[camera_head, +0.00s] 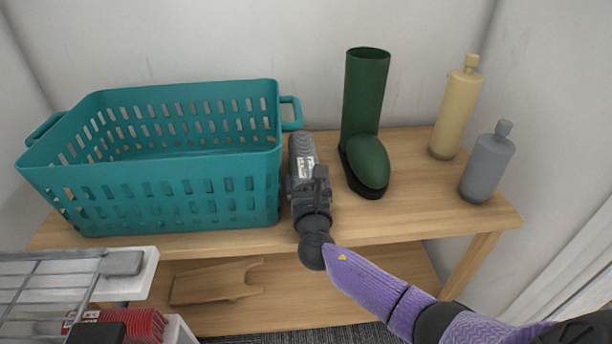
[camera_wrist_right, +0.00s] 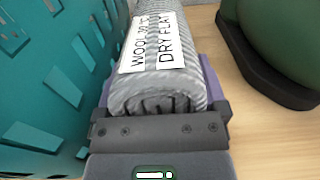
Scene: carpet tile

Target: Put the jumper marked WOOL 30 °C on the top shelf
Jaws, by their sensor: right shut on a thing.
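The jumper (camera_head: 302,148) is a rolled grey ribbed bundle with a white label. In the right wrist view the jumper (camera_wrist_right: 160,65) shows its label, reading WOOL, a partly unclear number and DRY FLAT. My right gripper (camera_head: 305,188) is shut on the near end of the roll; its jaws also show in the right wrist view (camera_wrist_right: 160,120). The roll is at the wooden top shelf (camera_head: 415,205), between the basket and the boot, pointing toward the wall. I cannot tell whether its underside touches the board. My left gripper is not in view.
A teal basket (camera_head: 180,185) stands close left of the roll. A green boot (camera_head: 366,100) is close right. A yellow bottle (camera_head: 456,110) and a grey bottle (camera_head: 487,165) stand farther right. A lower shelf (camera_head: 335,295) is below. A wire rack (camera_head: 60,285) and red ribbed item (camera_head: 142,323) are front left.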

